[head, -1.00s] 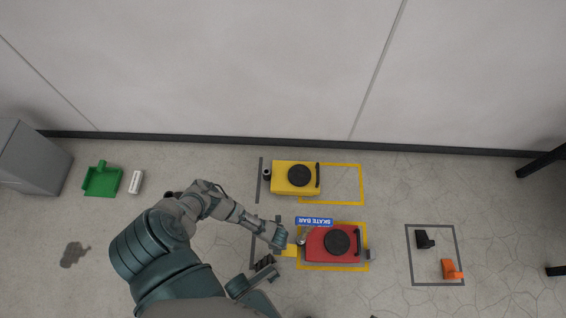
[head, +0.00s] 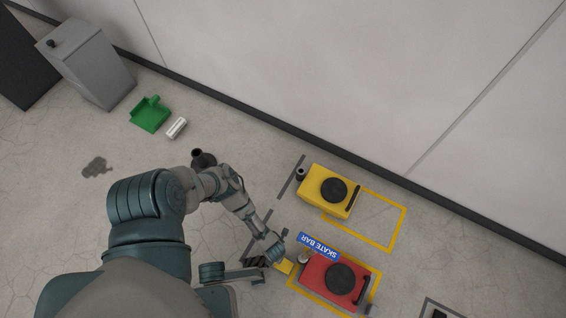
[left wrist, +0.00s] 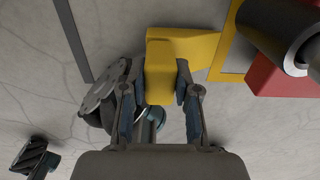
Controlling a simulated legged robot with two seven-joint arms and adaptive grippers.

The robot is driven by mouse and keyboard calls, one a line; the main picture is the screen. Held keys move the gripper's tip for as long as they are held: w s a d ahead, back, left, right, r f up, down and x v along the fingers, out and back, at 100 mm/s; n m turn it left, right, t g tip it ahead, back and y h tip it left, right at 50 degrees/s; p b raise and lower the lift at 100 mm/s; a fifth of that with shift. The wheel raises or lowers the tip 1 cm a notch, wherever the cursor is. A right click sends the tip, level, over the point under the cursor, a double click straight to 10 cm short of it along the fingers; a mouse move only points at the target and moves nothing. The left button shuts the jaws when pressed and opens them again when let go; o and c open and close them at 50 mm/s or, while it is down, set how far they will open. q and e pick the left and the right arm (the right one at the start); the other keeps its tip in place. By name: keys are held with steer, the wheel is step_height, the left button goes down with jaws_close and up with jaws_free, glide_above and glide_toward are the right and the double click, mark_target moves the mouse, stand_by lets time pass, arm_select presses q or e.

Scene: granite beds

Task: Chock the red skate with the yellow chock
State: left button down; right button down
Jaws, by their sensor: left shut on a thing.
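The red skate (head: 333,279) sits in a yellow floor outline, with a round black pad and a black handle on top. Its red corner also shows at the right of the left wrist view (left wrist: 285,77). My left gripper (head: 274,253) is shut on the yellow chock (head: 285,267), at the skate's left end. In the left wrist view the chock (left wrist: 172,50) lies between the fingers, and a strip of floor shows between it and the skate. I cannot tell whether it touches the floor. A dark ribbed part (head: 255,261) beside my other arm may be my right gripper; its jaws are unclear.
A blue SKATE BAR label (head: 318,247) lies by the red skate. The yellow skate (head: 328,192) is further back. A green dustpan (head: 150,114), a white block (head: 177,128) and a grey cabinet (head: 88,65) are left.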

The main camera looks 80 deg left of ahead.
arm_select(q)
steer(key=shift+f, duration=0.45)
steer(key=shift+w, duration=0.1)
steer(key=c, duration=0.8)
jaws_free()
steer(key=shift+o, duration=1.7)
